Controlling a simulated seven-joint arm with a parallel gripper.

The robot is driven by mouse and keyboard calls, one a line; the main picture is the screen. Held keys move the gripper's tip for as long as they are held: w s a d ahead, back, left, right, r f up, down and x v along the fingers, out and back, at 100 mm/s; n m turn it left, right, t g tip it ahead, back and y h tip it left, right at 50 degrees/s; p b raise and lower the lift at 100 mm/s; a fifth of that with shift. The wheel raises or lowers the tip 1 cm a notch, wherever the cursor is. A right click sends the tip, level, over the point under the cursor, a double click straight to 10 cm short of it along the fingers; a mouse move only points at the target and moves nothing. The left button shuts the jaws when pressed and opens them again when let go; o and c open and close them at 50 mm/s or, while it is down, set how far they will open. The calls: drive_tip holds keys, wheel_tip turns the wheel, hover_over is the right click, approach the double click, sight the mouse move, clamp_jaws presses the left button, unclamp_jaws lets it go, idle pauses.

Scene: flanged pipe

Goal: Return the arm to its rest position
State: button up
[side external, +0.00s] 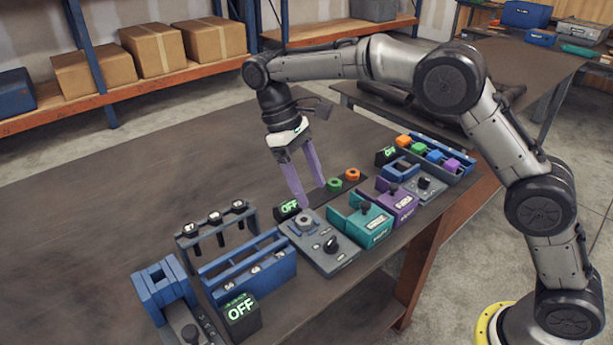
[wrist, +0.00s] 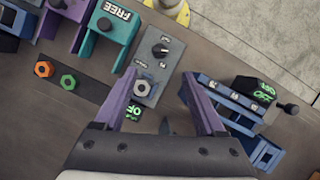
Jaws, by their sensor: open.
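My gripper (side external: 306,184) has two purple fingers and hangs pointing down above the middle of the bench. It is open with nothing between its fingers. In the wrist view the fingers (wrist: 160,100) stand wide apart, the left one close beside a hex nut on a grey panel. The grey panel (side external: 327,250) carries that nut and a black knob, and lies near the fingertips in the side view. Whether a fingertip touches anything is hard to tell.
Teal (side external: 360,222) and purple (side external: 397,203) fixtures stand right of the panel. Green (side external: 334,184) and orange (side external: 352,174) nuts sit on a dark strip. A blue rack (side external: 249,268) and a grey stand (side external: 216,228) are at the left. The bench (side external: 90,220) is clear at far left.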

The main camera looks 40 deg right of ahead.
drive_tip(key=shift+w+a+r, duration=0.1)
drive_tip(key=shift+w+r, duration=0.15)
drive_tip(key=shift+r, duration=0.45)
drive_tip(key=s+d+r+m+t+y, duration=0.1)
drive_tip(key=s+d+r+t, duration=0.1)
drive_tip(key=s+d+r, duration=0.4)
drive_tip(key=s+d+r+m+t, duration=0.15)
drive_tip(key=s+d+r, duration=0.25)
drive_tip(key=s+r, duration=0.4)
drive_tip(key=s+d+f+t, duration=0.1)
drive_tip(key=s+d+t, duration=0.25)
drive_tip(key=s, duration=0.55)
drive_tip(key=s+f+m+t, duration=0.2)
drive_tip(key=s+f, duration=0.2)
drive_tip(key=f, duration=0.5)
drive_tip(key=shift+s+a+t+y, duration=0.15)
drive_tip(key=shift+s+t+y, duration=0.15)
